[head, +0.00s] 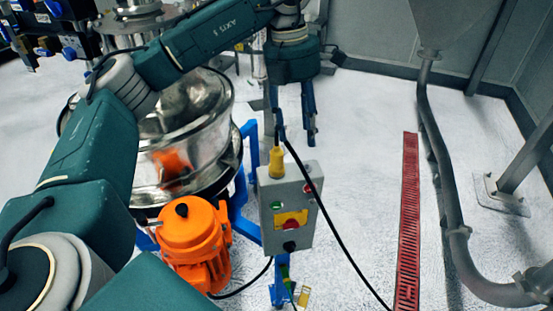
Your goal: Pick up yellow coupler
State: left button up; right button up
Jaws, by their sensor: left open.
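The yellow coupler (277,162) stands upright on the top of a grey control box (287,211) in the middle of the head view. A black cable passes close to its upper end; I cannot tell for sure where the cable joins. My left gripper (295,136) points down from above with its two blue fingers apart and nothing between them. Its left fingertip shows just above the coupler, and its right fingertip is to the right of it. I cannot tell the depth gap between them. My right gripper is not in view.
A shiny steel sifter (190,115) and an orange motor (193,240) stand left of the box, beside a blue frame (240,190). The black cable (340,243) crosses the floor to the right. A red floor grate (408,220) and grey pipe (447,190) lie farther right. Floor between is clear.

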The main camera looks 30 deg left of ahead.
aim_at(276, 146)
pick_arm(q)
jog(key=shift+n+y, duration=0.5)
jog(key=shift+y, duration=0.3)
jog(key=a, duration=0.1)
jog(key=s+a+r, duration=0.1)
jog(key=a, duration=0.1)
jog(key=a+r, duration=0.1)
jog(key=a, duration=0.1)
jog(key=shift+s+a, duration=0.25)
notch_tip(276, 146, down, 5)
jog(key=shift+w+r+b, duration=0.1)
jog(key=shift+r+b, duration=0.1)
jog(key=shift+b, duration=0.15)
jog(key=shift+a+f, duration=0.1)
jog(key=shift+f, duration=0.35)
jog(key=f+p, duration=0.2)
jog(key=f, duration=0.2)
jog(key=shift+d+f, duration=0.2)
jog(key=shift+f, duration=0.25)
grip_shut()
jog(key=shift+r, duration=0.1)
